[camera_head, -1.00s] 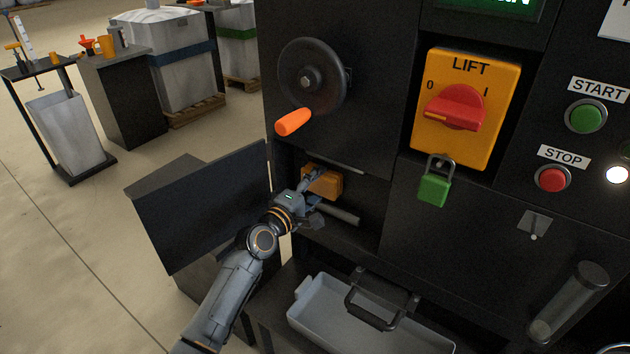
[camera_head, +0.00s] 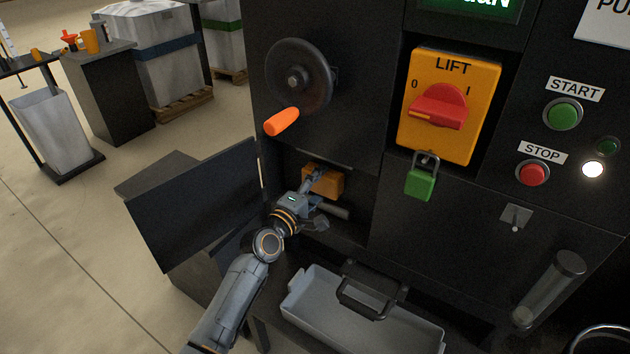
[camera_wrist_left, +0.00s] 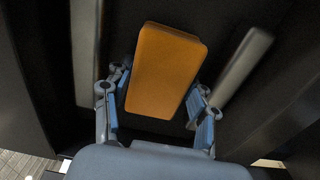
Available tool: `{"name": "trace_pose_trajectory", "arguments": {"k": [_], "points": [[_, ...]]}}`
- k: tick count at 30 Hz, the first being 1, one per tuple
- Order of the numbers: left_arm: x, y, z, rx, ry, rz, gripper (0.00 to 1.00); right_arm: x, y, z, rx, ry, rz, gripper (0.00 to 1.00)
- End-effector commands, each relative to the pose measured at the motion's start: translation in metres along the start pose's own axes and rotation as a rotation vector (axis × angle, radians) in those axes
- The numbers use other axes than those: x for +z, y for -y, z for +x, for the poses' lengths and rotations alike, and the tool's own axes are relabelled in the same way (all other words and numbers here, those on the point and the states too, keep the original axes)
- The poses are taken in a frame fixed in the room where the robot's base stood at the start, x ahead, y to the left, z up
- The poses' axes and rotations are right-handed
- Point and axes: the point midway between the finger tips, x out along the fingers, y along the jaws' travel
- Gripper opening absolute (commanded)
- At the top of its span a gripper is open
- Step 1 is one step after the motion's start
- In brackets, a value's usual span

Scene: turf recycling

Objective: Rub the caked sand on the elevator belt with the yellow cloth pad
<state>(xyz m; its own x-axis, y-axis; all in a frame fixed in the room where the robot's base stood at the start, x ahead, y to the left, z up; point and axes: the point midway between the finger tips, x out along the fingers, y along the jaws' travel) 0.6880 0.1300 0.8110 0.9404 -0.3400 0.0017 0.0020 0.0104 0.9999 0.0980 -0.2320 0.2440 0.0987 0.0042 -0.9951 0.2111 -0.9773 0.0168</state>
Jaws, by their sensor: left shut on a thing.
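The yellow cloth pad (camera_head: 325,181) looks orange-yellow and block-shaped, and sits inside the open hatch of the dark machine. My left gripper (camera_head: 309,190) reaches into this opening and is shut on the pad. In the left wrist view the pad (camera_wrist_left: 164,72) stands between the two fingers of the gripper (camera_wrist_left: 160,112). The elevator belt is dark behind the pad and I cannot make out caked sand on it. My right gripper is not in view.
The hatch door (camera_head: 197,205) hangs open left of the opening. A grey roller or bar (camera_wrist_left: 243,66) lies beside the pad. A grey tray (camera_head: 360,318) with a black handle is below. The handwheel (camera_head: 300,80) and yellow LIFT switch (camera_head: 450,105) are above.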

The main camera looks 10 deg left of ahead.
Motion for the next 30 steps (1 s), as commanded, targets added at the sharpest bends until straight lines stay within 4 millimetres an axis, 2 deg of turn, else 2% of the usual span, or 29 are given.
{"name": "trace_pose_trajectory", "arguments": {"k": [7,13,25,30], "points": [[0.008,-0.001,0.001,0.001,0.004,-0.002,0.33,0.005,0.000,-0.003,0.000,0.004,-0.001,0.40],[0.024,-0.003,0.000,0.001,0.004,-0.005,0.33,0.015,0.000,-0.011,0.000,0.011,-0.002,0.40],[0.044,-0.001,-0.001,0.001,0.003,-0.002,0.33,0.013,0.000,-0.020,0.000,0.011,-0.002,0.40],[0.058,-0.002,0.000,0.000,0.003,-0.004,0.33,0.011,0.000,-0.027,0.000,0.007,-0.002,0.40]]}}
